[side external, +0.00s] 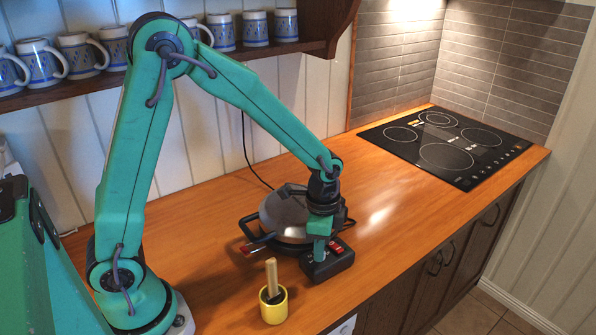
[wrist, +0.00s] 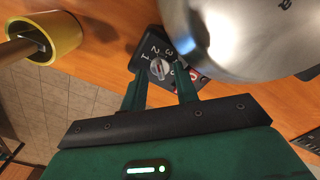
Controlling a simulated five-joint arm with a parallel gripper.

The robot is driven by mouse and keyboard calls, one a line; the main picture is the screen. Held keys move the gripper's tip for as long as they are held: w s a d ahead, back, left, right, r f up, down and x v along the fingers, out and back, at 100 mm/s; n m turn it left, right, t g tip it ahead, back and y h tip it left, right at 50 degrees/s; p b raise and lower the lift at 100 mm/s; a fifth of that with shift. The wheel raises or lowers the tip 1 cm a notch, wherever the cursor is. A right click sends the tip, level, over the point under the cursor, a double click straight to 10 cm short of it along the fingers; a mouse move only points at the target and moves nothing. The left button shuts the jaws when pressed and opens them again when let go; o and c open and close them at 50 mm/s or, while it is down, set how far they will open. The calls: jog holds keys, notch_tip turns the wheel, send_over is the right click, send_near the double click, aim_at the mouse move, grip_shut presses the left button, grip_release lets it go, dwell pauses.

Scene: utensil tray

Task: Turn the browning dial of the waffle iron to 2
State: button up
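The waffle iron (side external: 282,212) stands on the wooden counter, with a round silver lid and a black control box (side external: 338,264) at its front. Its lid fills the upper right of the wrist view (wrist: 225,35). The browning dial (wrist: 160,69) is a small grey knob on the box, with the numbers 1, 2 and 3 around it. I cannot clearly tell which number it points to. My gripper (wrist: 159,76) is open, pointing down over the box, with one finger on each side of the dial and gaps visible. In the side view my gripper (side external: 319,250) hides the dial.
A yellow cup (side external: 274,311) holding a wooden-handled tool (side external: 271,277) stands near the counter's front edge, left of the box. A red switch (side external: 335,247) sits beside my gripper. A black cooktop (side external: 445,145) lies at the back right. Mugs line a shelf above.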

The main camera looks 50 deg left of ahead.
notch_tip(320, 180, up, 6)
jog(key=shift+r, duration=0.45)
jog(key=shift+r, duration=0.1)
jog(key=shift+s+r, duration=0.1)
jog(key=shift+r, duration=0.05)
jog(key=s+a+r+n+t, duration=0.2)
jog(key=s+a+r+n, duration=0.1)
jog(key=s, duration=0.4)
jog(key=s+a+r+n+t, duration=0.3)
jog(key=s+r+n, duration=0.3)
jog(key=s+r, duration=0.2)
jog(key=shift+r+n+t, duration=0.2)
jog(key=shift+n+t, duration=0.1)
